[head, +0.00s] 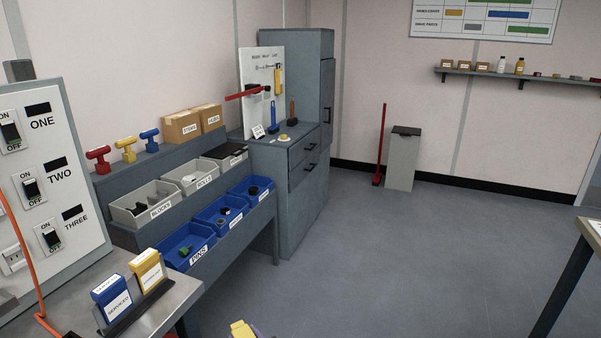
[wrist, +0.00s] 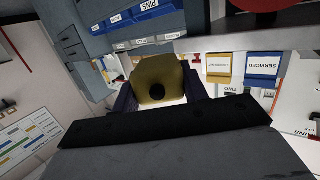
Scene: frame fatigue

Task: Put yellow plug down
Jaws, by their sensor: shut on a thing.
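The yellow plug (wrist: 150,75) sits between the two dark fingers of my gripper (wrist: 160,88) in the wrist view. A round dark hole or spot shows on its near face. My gripper is shut on it. In the head view, a yellow piece that looks like the plug (head: 241,329) shows at the bottom edge, to the right of the metal bench (head: 180,297) and over the floor. Most of my gripper is out of that view. The plug's lower side is hidden.
The metal bench holds a blue box (head: 111,297) and a yellow box (head: 147,270) in a dark holder. A switch panel (head: 50,165) stands at the left. Blue bins (head: 187,247) and grey bins (head: 145,203) fill the stepped shelf. Open floor (head: 400,260) lies to the right.

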